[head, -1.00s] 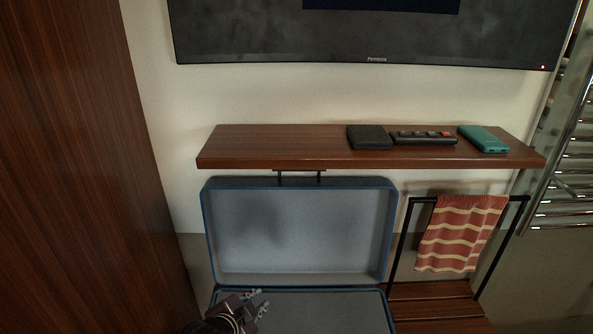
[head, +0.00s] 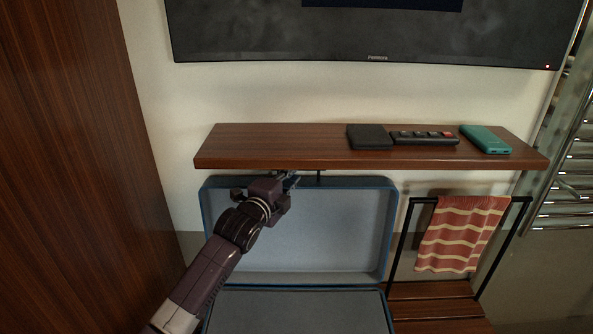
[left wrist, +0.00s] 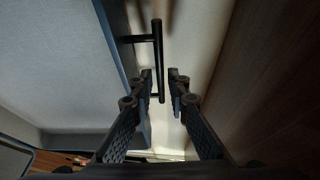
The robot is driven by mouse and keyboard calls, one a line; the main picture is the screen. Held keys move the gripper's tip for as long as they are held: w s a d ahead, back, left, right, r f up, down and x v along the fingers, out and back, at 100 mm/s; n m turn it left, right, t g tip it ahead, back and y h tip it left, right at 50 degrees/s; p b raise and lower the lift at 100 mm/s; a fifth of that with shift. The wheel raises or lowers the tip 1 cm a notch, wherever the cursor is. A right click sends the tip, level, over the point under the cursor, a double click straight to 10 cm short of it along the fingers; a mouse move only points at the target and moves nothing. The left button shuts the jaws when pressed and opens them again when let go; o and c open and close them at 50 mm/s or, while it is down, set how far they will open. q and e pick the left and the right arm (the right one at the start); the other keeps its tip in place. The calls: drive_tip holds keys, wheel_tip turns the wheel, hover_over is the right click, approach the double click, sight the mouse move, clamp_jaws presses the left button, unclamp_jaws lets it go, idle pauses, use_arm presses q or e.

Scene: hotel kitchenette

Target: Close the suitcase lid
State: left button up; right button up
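The blue suitcase has a grey lining, and its lid (head: 335,235) stands upright and open against the wall. Its base (head: 300,312) lies flat at the bottom of the head view, partly cut off. A black handle (left wrist: 158,55) is on the lid's top edge; its right end (head: 319,178) shows in the head view. My left gripper (head: 291,181) is at the lid's top edge, over the handle's left part. In the left wrist view, its fingers (left wrist: 160,78) are apart, with the handle bar appearing between them. I cannot tell whether they touch it. My right gripper is not in view.
A wooden shelf (head: 270,148) sits just above the lid and my left gripper, leaving little room. It holds a black box (head: 369,137), a remote (head: 424,138) and a teal device (head: 485,139). A rack with a striped towel (head: 461,232) stands right; a wooden panel (head: 70,170) is left.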

use_arm(q)
drive_tip(key=shift+x, duration=1.45)
clamp_jaws()
